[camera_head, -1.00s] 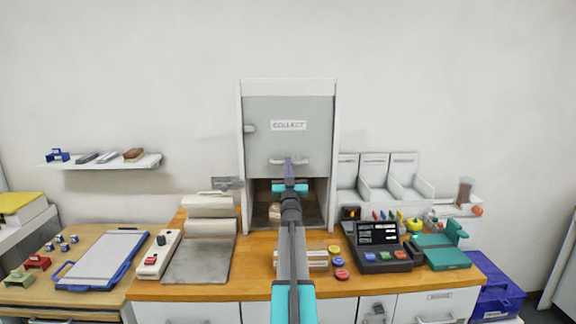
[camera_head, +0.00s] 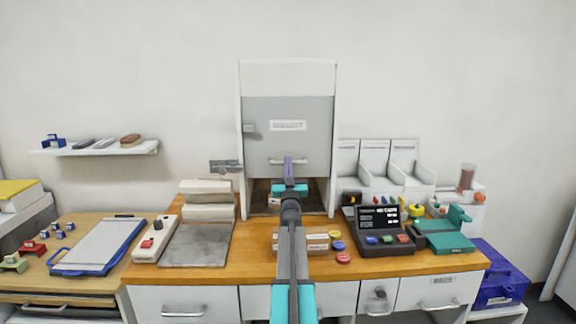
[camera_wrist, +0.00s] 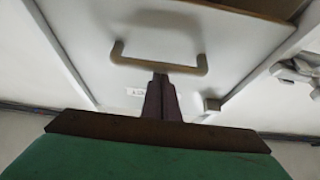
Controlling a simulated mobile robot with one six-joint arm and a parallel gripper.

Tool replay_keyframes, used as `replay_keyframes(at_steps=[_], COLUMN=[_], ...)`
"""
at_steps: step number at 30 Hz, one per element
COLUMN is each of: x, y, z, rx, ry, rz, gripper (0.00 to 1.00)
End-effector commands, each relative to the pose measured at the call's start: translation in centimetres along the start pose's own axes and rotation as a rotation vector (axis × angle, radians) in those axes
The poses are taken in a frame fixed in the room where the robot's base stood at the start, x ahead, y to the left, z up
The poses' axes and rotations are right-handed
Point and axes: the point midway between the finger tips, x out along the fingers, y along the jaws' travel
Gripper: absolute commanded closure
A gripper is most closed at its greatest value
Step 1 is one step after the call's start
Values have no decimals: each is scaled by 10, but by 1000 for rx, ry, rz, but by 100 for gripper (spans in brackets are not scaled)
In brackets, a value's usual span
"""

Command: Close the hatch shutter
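The hatch shutter (camera_head: 270,122) is a grey panel with a label, partly lowered in its white frame, with a dark opening below it. Its bar handle (camera_head: 274,161) is near the lower edge. The handle also shows large in the wrist view (camera_wrist: 128,60), which is upside down. My gripper (camera_head: 288,160) is at the middle of the handle. In the wrist view its two dark fingers (camera_wrist: 160,82) are together, with tips against the bar's label side. I see no bar clamped between them.
The wooden counter (camera_head: 255,260) below holds a keypad terminal (camera_head: 384,228), a teal device (camera_head: 446,238) and a grey plate (camera_head: 196,246). White bins (camera_head: 374,178) stand right of the hatch. A small shelf (camera_head: 90,150) is at left.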

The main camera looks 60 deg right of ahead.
Motion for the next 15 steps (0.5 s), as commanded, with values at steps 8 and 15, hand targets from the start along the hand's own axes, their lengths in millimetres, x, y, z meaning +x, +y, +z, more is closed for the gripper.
replay_keyframes(at_steps=[8,15], x=[0,2], y=[0,-1], z=[1,-4], rx=[0,0], ry=[-2,-1], rz=[0,-1], gripper=[100,100])
